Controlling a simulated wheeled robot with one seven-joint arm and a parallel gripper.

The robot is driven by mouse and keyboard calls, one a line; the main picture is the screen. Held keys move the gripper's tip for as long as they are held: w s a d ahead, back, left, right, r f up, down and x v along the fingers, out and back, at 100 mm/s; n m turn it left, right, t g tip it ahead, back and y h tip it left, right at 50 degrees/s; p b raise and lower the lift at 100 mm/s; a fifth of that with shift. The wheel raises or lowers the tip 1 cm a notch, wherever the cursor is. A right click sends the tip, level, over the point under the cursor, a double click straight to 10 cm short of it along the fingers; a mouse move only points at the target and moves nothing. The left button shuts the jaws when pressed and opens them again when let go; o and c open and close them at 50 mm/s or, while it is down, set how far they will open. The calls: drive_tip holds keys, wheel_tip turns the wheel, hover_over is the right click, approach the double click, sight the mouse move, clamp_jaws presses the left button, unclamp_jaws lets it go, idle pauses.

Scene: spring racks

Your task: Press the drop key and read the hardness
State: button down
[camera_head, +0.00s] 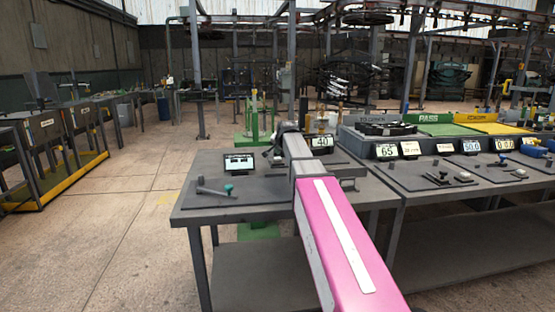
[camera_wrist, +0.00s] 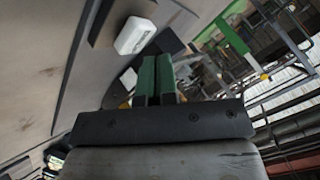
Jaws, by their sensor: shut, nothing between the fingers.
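My gripper (camera_wrist: 156,62) shows in the wrist view with its two green fingers side by side and shut, nothing between them. In the head view my pink arm reaches over the near workbench (camera_head: 225,207) and hides the gripper's tips. A small white block (camera_wrist: 135,36) lies on a grey surface just beyond and left of the fingertips in the wrist view, apart from them. I cannot tell whether it is the hardness tester or its drop key. A tilted lit screen (camera_head: 239,162) stands on the bench left of my arm; its text is too small to read.
A display reading 40 (camera_head: 322,142) stands right of my arm, and one reading 65 (camera_head: 386,151) farther right. Green PASS (camera_head: 428,119) and yellow (camera_head: 485,117) trays stand behind.

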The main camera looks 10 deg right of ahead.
sight(279, 158)
drive_tip(key=shift+r, duration=0.2)
drive_tip(key=shift+r, duration=2.4)
